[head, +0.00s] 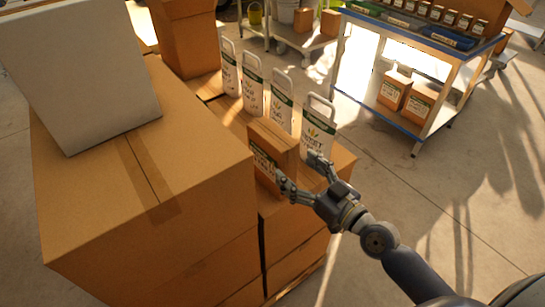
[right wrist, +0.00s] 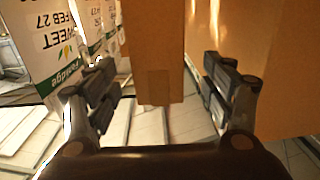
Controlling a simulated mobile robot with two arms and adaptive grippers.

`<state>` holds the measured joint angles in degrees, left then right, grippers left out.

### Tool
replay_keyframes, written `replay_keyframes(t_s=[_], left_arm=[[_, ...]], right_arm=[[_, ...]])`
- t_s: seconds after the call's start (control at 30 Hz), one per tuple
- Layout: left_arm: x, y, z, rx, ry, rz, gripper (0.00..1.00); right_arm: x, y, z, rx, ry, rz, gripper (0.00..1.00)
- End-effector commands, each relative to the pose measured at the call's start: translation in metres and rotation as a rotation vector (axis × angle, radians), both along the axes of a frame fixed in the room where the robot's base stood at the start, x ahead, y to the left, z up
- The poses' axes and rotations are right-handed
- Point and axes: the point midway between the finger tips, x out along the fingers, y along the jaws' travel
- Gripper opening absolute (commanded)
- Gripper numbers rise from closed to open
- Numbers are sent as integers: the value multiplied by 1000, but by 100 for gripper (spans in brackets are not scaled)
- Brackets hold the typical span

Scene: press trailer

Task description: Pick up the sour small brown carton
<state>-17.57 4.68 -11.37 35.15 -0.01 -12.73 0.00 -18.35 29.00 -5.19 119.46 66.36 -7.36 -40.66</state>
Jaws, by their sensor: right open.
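A small brown carton (head: 278,148) with a green-and-white label on its front stands on top of stacked brown boxes, in front of the white bags. My right gripper (head: 302,170) is open at the carton's near right end, one finger by its labelled front and the other toward the nearest white bag. In the right wrist view the open right gripper (right wrist: 158,82) has a brown carton face (right wrist: 153,50) between and beyond its fingers. I cannot tell whether either finger touches it. The word "sour" is not readable. My left gripper is not in view.
Several white handled bags (head: 318,130) stand in a row right behind the carton. A large brown box (head: 95,180) carrying a grey-white block (head: 80,70) rises at the left. A blue-edged cart (head: 440,48) with cartons stands back right. Floor at the right is free.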

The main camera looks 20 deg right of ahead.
Motion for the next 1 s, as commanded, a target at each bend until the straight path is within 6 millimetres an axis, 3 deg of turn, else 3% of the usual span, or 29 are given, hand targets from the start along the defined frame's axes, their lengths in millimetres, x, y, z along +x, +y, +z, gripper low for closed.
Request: replay_keyframes(t_s=[0.2, 0.47, 0.73, 1.0], left_arm=[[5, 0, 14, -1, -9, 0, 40], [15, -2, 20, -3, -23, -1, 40], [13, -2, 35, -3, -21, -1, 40], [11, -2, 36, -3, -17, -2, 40]], right_arm=[[31, 12, 4, 4, -2, -2, 75], [48, 20, 3, 3, 1, 0, 75], [83, 33, 6, 4, 2, 1, 75], [93, 38, 3, 1, 3, 1, 75]])
